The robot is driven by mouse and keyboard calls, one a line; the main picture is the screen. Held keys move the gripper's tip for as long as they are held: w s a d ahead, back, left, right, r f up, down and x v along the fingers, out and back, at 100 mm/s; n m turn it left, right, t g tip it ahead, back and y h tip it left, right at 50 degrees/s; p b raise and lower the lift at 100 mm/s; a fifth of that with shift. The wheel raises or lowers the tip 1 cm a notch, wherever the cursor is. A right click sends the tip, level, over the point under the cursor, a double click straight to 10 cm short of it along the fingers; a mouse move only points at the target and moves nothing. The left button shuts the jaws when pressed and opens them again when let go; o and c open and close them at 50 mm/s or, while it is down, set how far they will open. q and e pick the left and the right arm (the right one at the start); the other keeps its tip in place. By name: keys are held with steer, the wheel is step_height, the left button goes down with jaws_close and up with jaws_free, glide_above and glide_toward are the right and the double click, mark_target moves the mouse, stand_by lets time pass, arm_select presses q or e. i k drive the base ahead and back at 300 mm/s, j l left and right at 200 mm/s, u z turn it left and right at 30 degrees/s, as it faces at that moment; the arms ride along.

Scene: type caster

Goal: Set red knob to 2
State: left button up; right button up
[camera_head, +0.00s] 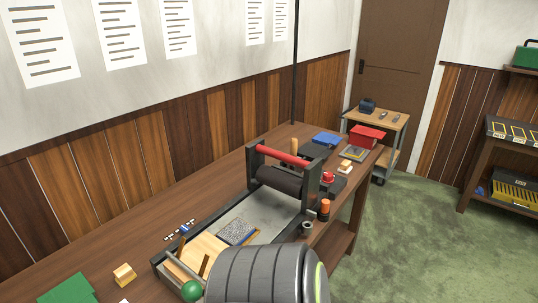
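A small red knob (328,177) sits on a dark block at the right side of a roller press (311,190), on the long wooden workbench (120,240). Its number marks and pointer are too small to read. The press has a red bar across its top and a dark roller below it. Neither of my grippers can be seen. A large grey ribbed cylinder at the bottom centre appears to be part of my arm and covers the near end of the press.
A green ball (192,291) stands by the press's near end. An orange-topped cylinder (325,207) is near the bench's right edge. A blue item (327,138) and red box (366,136) are farther back. Green floor on the right is open before a shelf (490,160).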

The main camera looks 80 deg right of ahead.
mark_target(327, 177)
steer(key=k+z, duration=0.1)
steer(key=z, duration=0.65)
steer(key=k+l+z, duration=0.1)
steer(key=z, duration=2.15)
steer(key=i+l, duration=0.15)
steer(key=l, duration=0.3)
steer(key=i+l+u, duration=0.1)
steer(key=l, duration=0.4)
steer(key=i+l+u, duration=0.1)
steer(key=l, duration=0.35)
steer(key=i+l, duration=0.15)
steer(key=l, duration=0.35)
